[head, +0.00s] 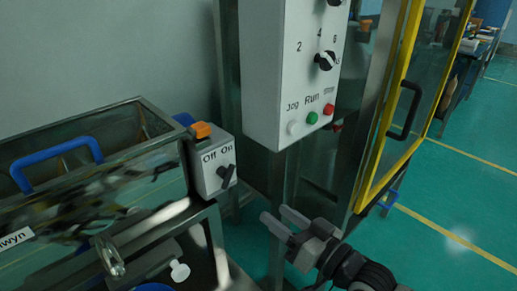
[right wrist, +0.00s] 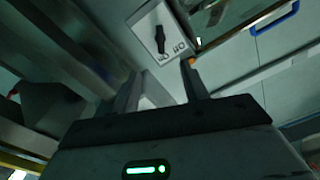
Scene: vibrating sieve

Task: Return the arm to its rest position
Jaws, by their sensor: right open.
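My right gripper (head: 277,219) is at the bottom middle of the head view, in front of the metal frame under the control panel. Its two fingers are apart with nothing between them. In the right wrist view the gripper (right wrist: 160,82) shows two open fingers, with the Off/On switch box (right wrist: 158,38) beyond them. In the head view that switch box (head: 208,179) with its black knob stands to the left of the gripper, apart from it. My left gripper is not in view.
A white control panel (head: 290,75) with knobs and buttons hangs above my right gripper. A yellow-framed door (head: 385,150) is at right. The metal sieve machine (head: 150,190) with a blue handle (head: 55,153) fills the left. Green floor (head: 450,200) is open at right.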

